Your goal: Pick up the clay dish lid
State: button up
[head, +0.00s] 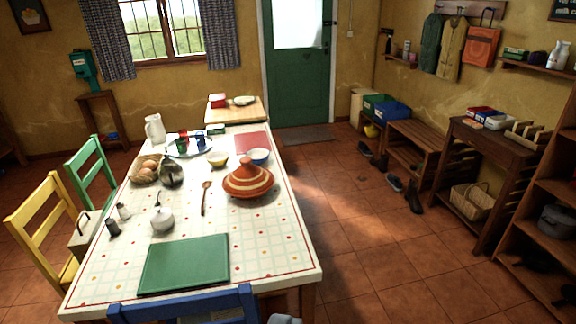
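The clay dish lid (247,177) is an orange-brown cone with pale bands and a knob on top. It sits on the clay dish (250,194) near the right edge of the long table, and little of the dish shows below it. A small grey piece at the bottom edge seems to be the top of my gripper (285,319). Its fingers are out of the picture, so I cannot tell whether it is open or shut. It is well short of the lid, in front of the table's near end.
A blue chair (190,305) stands at the near end.

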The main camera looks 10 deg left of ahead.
aim_at(247, 179)
jog(key=z, duration=0.1)
jog(key=i, duration=1.35)
jog(key=u, duration=0.7)
jog(key=i, duration=0.75)
jog(key=u, duration=0.45)
